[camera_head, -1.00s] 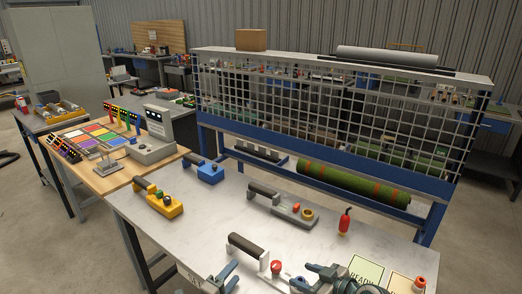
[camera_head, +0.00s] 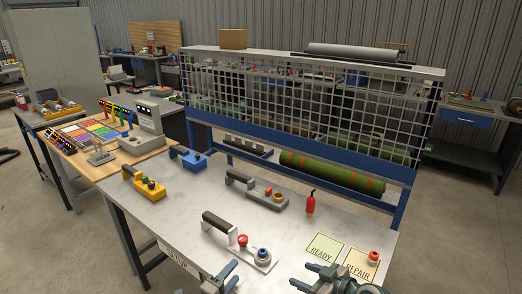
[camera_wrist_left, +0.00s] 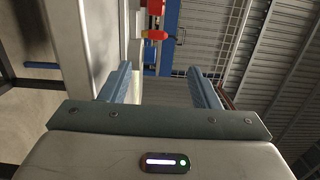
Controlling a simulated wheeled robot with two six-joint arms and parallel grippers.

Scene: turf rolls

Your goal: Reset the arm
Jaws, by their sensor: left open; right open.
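My left gripper (camera_head: 221,279) is at the bottom of the head view, over the front edge of the white workbench (camera_head: 190,222). Its two fingers stand apart with nothing between them in the left wrist view (camera_wrist_left: 160,88). My right gripper (camera_head: 312,282) is at the bottom right of the head view, in front of the READY card (camera_head: 324,248). It is open and I see nothing held in it. Most of both arms is cut off by the lower picture edge.
Behind stands a mesh rack with a green roll (camera_head: 330,171).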

